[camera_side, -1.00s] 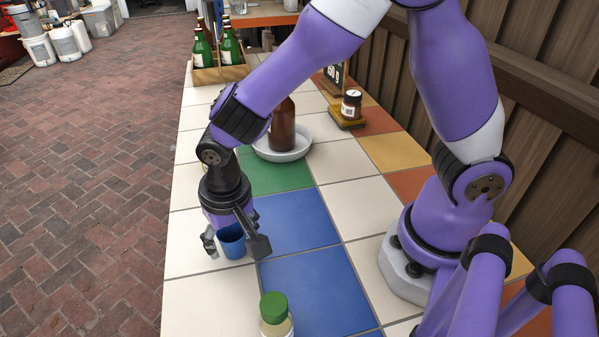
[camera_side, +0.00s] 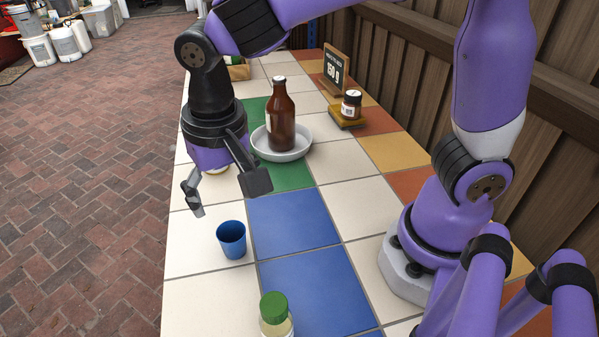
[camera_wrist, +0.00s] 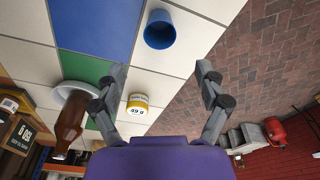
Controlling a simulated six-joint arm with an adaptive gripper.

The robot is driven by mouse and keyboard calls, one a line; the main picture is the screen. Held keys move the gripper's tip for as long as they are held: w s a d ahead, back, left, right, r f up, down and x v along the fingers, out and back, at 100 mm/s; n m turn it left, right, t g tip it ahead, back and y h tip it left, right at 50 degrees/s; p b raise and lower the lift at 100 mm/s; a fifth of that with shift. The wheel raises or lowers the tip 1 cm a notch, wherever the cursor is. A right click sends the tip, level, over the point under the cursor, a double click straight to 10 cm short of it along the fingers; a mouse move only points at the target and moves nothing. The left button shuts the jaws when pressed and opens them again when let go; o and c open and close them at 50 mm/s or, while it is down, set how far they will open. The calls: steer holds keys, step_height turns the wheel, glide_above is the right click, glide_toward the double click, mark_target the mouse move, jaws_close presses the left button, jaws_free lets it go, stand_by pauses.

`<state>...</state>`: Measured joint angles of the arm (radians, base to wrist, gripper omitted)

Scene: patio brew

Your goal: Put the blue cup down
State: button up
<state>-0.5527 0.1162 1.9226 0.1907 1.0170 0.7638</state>
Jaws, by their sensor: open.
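The blue cup (camera_side: 231,240) stands upright on a white tile near the left edge of the table, beside the blue tiles. It also shows in the wrist view (camera_wrist: 160,30), apart from the fingers. My gripper (camera_side: 226,192) is open and empty, above the cup and a little behind it in the side view. In the wrist view my gripper's fingers (camera_wrist: 163,68) are spread wide with nothing between their tips.
A brown bottle (camera_side: 281,118) stands in a pale dish (camera_side: 301,145) behind my gripper. A small labelled jar (camera_wrist: 137,104) stands near it. A dark jar (camera_side: 351,104) sits on a wooden stand. A green-capped bottle (camera_side: 275,310) stands in front. Tiles around the cup are clear.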

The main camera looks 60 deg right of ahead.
steer(key=s+d+r+n+t, duration=0.2)
steer(key=s+d, duration=0.1)
steer(key=d, duration=0.3)
steer(key=s+d+r+n+t, duration=0.2)
steer(key=s+d+r, duration=0.1)
steer(key=d, duration=0.4)
steer(key=shift+s, duration=0.4)
steer(key=shift+d, duration=0.1)
stand_by(0.4)
